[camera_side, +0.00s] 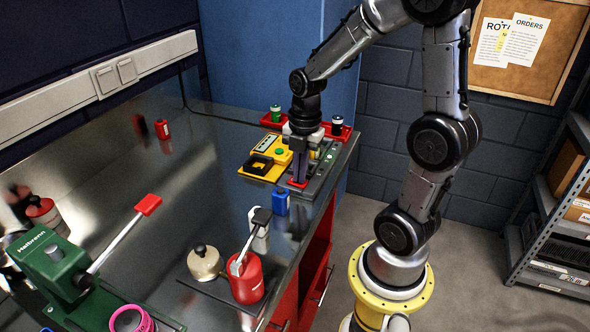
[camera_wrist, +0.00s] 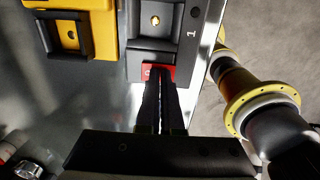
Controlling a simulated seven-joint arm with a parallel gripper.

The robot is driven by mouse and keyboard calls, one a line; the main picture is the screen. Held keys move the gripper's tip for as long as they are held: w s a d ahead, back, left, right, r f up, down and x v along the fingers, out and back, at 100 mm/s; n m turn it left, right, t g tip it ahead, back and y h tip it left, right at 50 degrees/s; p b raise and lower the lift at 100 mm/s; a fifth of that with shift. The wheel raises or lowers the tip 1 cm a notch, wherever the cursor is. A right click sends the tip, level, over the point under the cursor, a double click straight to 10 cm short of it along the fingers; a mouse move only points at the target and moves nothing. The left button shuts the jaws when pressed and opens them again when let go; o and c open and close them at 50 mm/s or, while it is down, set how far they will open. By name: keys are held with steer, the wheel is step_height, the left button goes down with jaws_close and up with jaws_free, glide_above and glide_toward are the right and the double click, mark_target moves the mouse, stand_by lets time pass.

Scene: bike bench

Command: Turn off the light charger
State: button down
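The light charger (camera_side: 325,165) is a dark grey block near the back right edge of the bench, with small green lights glowing on it. In the wrist view, the charger (camera_wrist: 155,50) shows a bay with a brass contact and the number 1. Its red switch (camera_side: 298,183) is at the near end; in the wrist view the red switch (camera_wrist: 158,70) is partly hidden by my fingertips. My gripper (camera_side: 300,178) points down at the switch, and its fingers (camera_wrist: 160,82) are together with nothing held. I cannot tell whether they touch the switch.
A yellow device (camera_side: 258,166) sits left of the charger. Red trays (camera_side: 335,133) with small canisters stand behind. A blue bottle (camera_side: 281,202), a white bottle (camera_side: 260,235) and a red can (camera_side: 246,281) stand in front.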

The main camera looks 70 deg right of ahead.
steer(key=shift+r, duration=0.2)
step_height(320, 180, up, 14)
steer(key=s, duration=0.2)
steer(key=shift+f, duration=0.2)
steer(key=shift+w, duration=0.15)
stand_by(0.4)
steer(key=shift+w+r+t, duration=0.15)
steer(key=shift+w+t, duration=0.15)
steer(key=shift+w, duration=0.35)
glide_toward(307, 184)
steer(key=w+f, duration=0.1)
steer(key=f, duration=0.1)
steer(key=w+f, duration=0.1)
steer(key=f, duration=0.1)
steer(key=w+f, duration=0.2)
steer(key=shift+w+a+f, duration=0.1)
steer(key=shift+a, duration=0.1)
